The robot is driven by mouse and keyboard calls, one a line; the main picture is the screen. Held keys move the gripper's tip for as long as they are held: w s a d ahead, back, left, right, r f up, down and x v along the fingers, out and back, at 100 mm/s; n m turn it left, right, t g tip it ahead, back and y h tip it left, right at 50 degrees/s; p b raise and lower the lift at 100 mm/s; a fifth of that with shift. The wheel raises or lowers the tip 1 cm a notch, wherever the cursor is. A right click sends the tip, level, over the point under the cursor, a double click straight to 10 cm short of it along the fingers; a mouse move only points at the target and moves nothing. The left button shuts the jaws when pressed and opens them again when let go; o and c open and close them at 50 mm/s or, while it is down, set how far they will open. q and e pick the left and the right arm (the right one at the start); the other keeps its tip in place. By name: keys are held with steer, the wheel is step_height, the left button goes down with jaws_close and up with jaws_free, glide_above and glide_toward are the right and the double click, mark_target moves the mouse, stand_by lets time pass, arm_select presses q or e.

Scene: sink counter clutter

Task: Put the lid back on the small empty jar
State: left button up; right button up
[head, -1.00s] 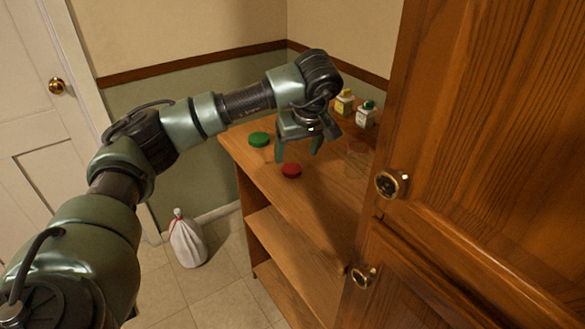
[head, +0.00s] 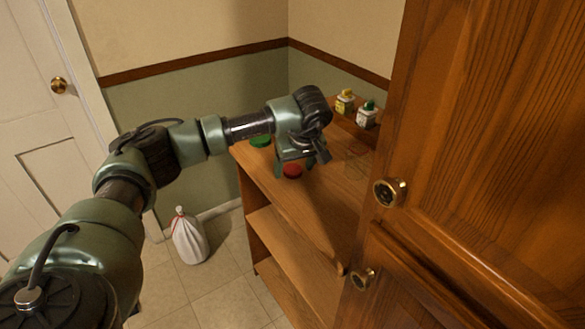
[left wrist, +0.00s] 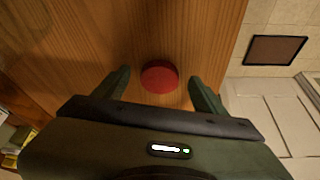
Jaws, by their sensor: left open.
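A red round lid (head: 292,171) lies flat on the wooden counter. In the left wrist view the red lid (left wrist: 160,76) sits between and just ahead of my fingertips. My left gripper (head: 303,167) is open and empty, pointing down over the lid. Its two fingers (left wrist: 160,82) are spread wider than the lid. A green round lid (head: 261,141) is further left, partly hidden behind my wrist. A faint clear shape, perhaps a glass jar (head: 357,160), stands right of the gripper; its outline is hard to make out. My right gripper is not in view.
Two small bottles, one yellow-capped (head: 344,103) and one green-capped (head: 366,114), stand at the back of the counter (head: 310,205). A large wooden cabinet (head: 480,150) blocks the right side. A white bag (head: 188,238) is on the floor.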

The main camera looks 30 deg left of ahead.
mark_target(294, 172)
arm_select(q)
steer(key=c, duration=1.4)
step_height(294, 172, up, 20)
steer(key=shift+r+b, duration=0.1)
steer(key=shift+b, duration=0.75)
